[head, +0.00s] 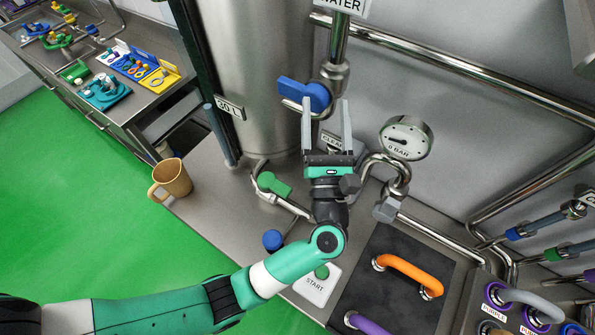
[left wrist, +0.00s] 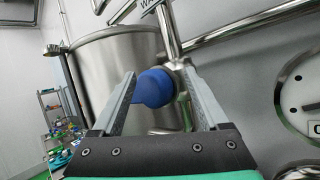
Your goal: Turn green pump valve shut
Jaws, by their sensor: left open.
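A green valve handle (head: 273,184) sits on the pipe at the foot of the steel tank, to the left of my left arm. My left gripper (head: 326,104) is open and empty, above and to the right of it, with its fingers pointing up towards the blue valve handle (head: 305,94) under the WATER sign. In the left wrist view the blue handle (left wrist: 153,88) appears between the two open fingers; I cannot tell whether they touch it. The green handle is not visible in the left wrist view. My right gripper is not in view.
The steel tank (head: 255,70) stands behind the green handle. A pressure gauge (head: 406,138) and bent pipes are to the right. A START button panel (head: 317,285) and an orange handle (head: 410,273) are in front. A tan mug (head: 171,180) stands at the counter's left edge.

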